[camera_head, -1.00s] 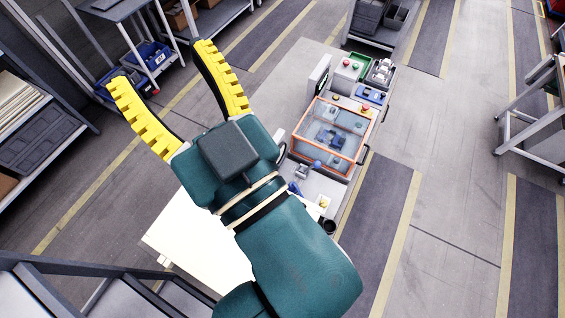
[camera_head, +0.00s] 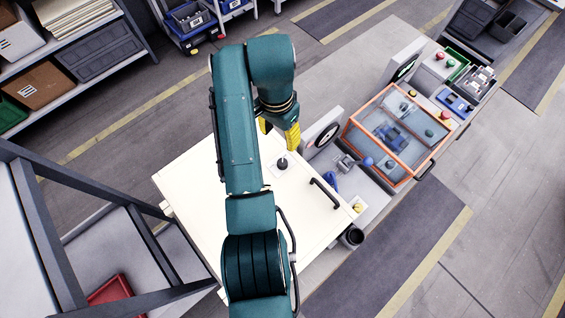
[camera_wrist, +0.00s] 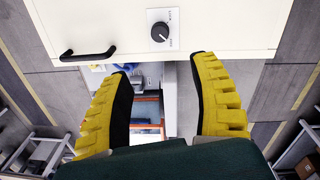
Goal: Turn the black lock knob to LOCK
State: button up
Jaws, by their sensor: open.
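The black lock knob (camera_wrist: 160,31) sits on a small light label plate on the cream cabinet face (camera_wrist: 220,28). It also shows in the head view (camera_head: 283,163), close to my arm. The plate's lettering and the knob's exact pointing are too small to read surely. My gripper (camera_wrist: 160,67) is open and empty. Its yellow, black-lined fingers are spread, with the knob beyond the gap between them, apart from both tips.
A black bar handle (camera_head: 325,193) is on the same cream surface, beside the knob. A black cup (camera_head: 352,237) is near the cabinet's corner.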

aim_at(282, 162)
jog(key=f, duration=1.5)
jog(key=shift+s+d+f, duration=0.25)
jog(key=shift+d+f, duration=0.05)
jog(key=shift+f, duration=0.05)
jog(key=shift+c, duration=0.5)
grip_shut()
